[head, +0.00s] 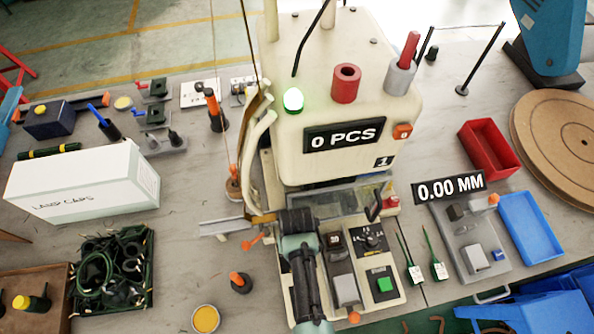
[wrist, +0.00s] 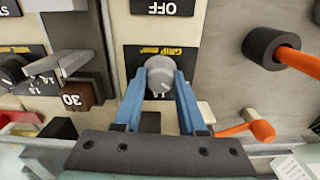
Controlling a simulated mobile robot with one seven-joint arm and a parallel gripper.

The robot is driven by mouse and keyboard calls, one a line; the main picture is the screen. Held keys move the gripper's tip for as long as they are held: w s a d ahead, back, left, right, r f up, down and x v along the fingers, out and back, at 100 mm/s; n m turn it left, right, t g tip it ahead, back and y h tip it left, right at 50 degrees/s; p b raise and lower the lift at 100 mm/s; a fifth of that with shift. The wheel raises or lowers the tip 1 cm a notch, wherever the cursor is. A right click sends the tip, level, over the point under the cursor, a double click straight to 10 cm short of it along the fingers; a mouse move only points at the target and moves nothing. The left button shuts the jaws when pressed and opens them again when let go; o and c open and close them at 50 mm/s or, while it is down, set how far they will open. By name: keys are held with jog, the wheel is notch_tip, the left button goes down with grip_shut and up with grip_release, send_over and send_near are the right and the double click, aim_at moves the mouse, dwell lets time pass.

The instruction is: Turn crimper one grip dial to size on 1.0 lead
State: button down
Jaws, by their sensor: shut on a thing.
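In the wrist view, the two blue fingers of my gripper (wrist: 160,85) are shut on the grip dial (wrist: 158,72), a round grey knob. A black plate with yellow GRIP lettering lies behind it; its scale is partly covered, so I cannot read the setting. Crimper one (head: 330,90) is the cream machine marked 1, with a 0 PCS display (head: 345,135) and a lit green lamp. In the head view, my gripper hides the grip dial at the machine's front. Two leads (head: 413,272) with white tags lie right of it; their sizes are unreadable.
A second black dial (head: 372,240) and a green button (head: 384,283) sit right of my arm. A brown block marked 30 (wrist: 75,98) is left of the dial in the wrist view. An orange lever (wrist: 262,130) stands close on the right.

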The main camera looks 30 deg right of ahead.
jog(key=shift+n, duration=0.4)
jog(key=shift+c, duration=2.4)
grip_release()
notch_tip(320, 180, up, 13)
